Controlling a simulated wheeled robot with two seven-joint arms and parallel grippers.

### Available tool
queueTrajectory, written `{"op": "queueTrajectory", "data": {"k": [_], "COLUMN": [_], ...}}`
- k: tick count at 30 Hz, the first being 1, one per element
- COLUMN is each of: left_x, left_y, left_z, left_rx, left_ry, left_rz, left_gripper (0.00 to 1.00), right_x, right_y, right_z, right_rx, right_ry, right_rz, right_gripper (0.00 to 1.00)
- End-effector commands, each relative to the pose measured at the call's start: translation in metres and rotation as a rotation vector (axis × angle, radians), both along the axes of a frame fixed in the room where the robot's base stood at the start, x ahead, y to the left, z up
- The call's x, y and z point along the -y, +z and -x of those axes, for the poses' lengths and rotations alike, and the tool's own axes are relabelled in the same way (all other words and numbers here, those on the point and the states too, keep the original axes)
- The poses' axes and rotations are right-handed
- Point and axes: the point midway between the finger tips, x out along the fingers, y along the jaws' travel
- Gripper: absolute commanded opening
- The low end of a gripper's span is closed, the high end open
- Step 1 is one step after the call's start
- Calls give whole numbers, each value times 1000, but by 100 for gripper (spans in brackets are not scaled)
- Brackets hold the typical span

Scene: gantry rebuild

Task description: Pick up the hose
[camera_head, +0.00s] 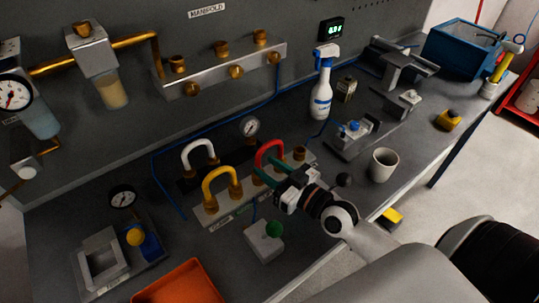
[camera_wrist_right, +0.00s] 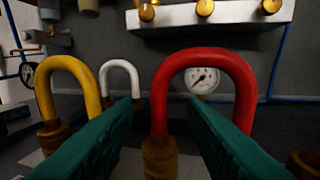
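A red U-shaped hose (camera_head: 268,146) arches over the valve block at the middle of the bench; it also shows in the right wrist view (camera_wrist_right: 205,56). Its left leg stands in a brass fitting (camera_wrist_right: 158,158); its right leg's lower end is hidden. A yellow U-shaped hose (camera_head: 219,171) and a white one (camera_head: 198,147) stand to its left. My right gripper (camera_head: 271,174) is open, with green fingers, at the red hose. In the wrist view the red hose's left leg shows between the fingers, and the right finger covers its right leg's lower part. Contact cannot be told. My left gripper is out of view.
A bare brass fitting (camera_head: 299,153) stands right of the red hose. A white box with a green knob (camera_head: 264,243) sits in front of the block. A white cup (camera_head: 383,165), a spray bottle (camera_head: 322,92) and an orange tray (camera_head: 180,285) are nearby. The manifold (camera_head: 215,76) is behind.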

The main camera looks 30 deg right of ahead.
Motion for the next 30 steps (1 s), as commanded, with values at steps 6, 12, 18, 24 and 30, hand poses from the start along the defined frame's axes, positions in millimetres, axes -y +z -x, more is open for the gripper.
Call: {"op": "queueTrajectory", "data": {"k": [6, 12, 18, 24, 30], "left_x": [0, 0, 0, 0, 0], "left_y": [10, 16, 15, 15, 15], "left_z": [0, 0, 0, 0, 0], "left_rx": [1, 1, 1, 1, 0], "left_ry": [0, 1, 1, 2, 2], "left_rz": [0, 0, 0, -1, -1], "left_gripper": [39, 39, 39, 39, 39], "right_x": [-10, -19, -20, -20, -20], "right_y": [4, 2, 1, 1, 1], "right_z": [-28, -52, -55, -55, -55], "right_rx": [3, 0, 0, 0, 0], "right_ry": [0, 1, 2, 2, 2], "right_rz": [-3, -2, 0, 0, 0], "right_gripper": [38, 38, 38, 20, 0]}}
